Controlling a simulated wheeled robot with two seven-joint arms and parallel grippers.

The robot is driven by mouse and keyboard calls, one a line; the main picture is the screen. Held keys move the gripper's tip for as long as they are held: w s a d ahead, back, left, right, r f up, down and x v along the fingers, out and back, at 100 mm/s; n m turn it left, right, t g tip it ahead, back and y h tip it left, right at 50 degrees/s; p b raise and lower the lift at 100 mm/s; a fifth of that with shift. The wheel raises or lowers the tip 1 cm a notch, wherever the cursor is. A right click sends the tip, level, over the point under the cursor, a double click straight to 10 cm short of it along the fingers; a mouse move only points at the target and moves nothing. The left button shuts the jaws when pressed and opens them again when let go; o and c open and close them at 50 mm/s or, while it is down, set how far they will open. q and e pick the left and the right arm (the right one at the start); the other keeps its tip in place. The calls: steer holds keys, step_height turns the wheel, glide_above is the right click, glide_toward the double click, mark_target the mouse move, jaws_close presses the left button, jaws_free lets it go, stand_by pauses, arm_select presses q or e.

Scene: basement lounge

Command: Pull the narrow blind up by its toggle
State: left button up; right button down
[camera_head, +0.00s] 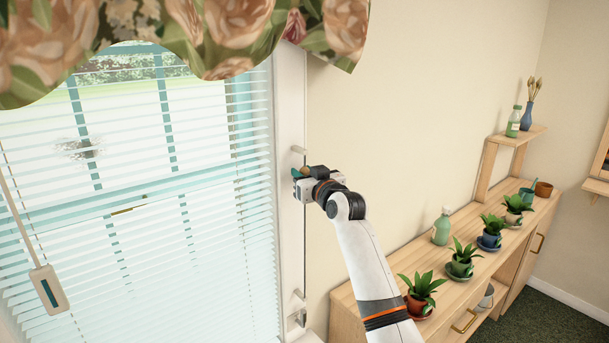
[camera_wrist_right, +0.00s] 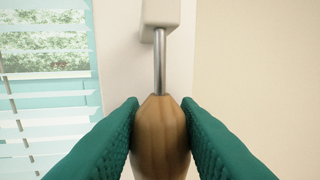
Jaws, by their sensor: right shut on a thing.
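The blind (camera_head: 190,250) has pale slats that hang across the window beside me, with the glass and garden showing between them. A pale wooden toggle (camera_wrist_right: 160,135) sits on a thin metal rod (camera_wrist_right: 159,62) below a white bracket (camera_wrist_right: 160,14). In the head view the toggle (camera_head: 305,171) is a small brown shape, mostly covered by my gripper. My right gripper (camera_head: 300,180) is at the upper part of the rod, just below the upper bracket. In the right wrist view its green pads are shut on both sides of the toggle. My left gripper is not in view.
A floral valance (camera_head: 235,40) hangs over the window top. A pale hand piece (camera_head: 48,290) hangs on a cord at left. A lower bracket (camera_head: 298,302) holds the rod. A wooden shelf unit (camera_head: 505,233) with several potted plants and a green bottle (camera_head: 442,227) stands at right.

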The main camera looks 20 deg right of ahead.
step_height(320, 180, down, 36)
steer(key=b, duration=2)
steer(key=shift+r+b, duration=0.15)
steer(key=shift+b, duration=0.25)
steer(key=c, duration=1.1)
jaws_free()
steer(key=shift+o, duration=0.2)
steer(key=shift+r, duration=0.1)
steer(key=s+d, duration=0.1)
steer(key=s, duration=1.1)
steer(key=shift+d, duration=0.4)
steer(key=shift+w, duration=0.1)
